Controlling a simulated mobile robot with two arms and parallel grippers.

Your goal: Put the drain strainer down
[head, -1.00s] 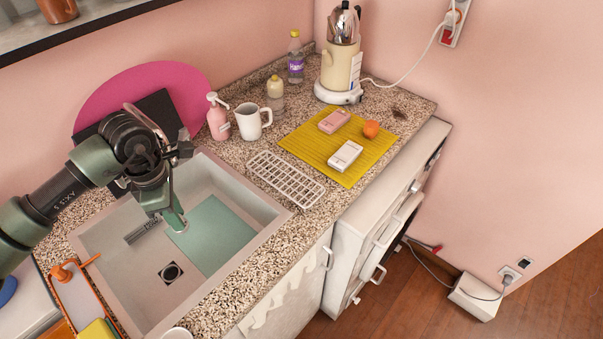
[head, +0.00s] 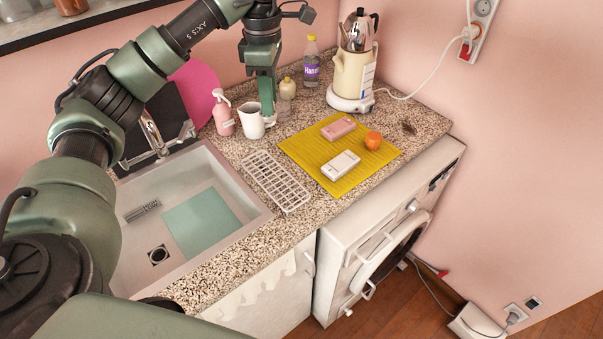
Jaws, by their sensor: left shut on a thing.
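My left gripper (head: 268,106) is at the back of the counter, pointing down, and overlaps the white mug (head: 250,122) near its handle side. I cannot tell whether it touches the mug. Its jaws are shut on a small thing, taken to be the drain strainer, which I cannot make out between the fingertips. The sink (head: 252,203) is at the left, with a dark square drain (head: 158,255) in its floor. My right gripper is not in view.
A pink soap bottle (head: 223,118), a yellowish bottle (head: 288,88) and a purple-labelled bottle (head: 312,66) stand near the gripper. A white rack (head: 276,182) lies beside the sink. A yellow mat (head: 312,153) holds two small boxes and an orange ball. A kettle-like appliance (head: 352,75) stands behind.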

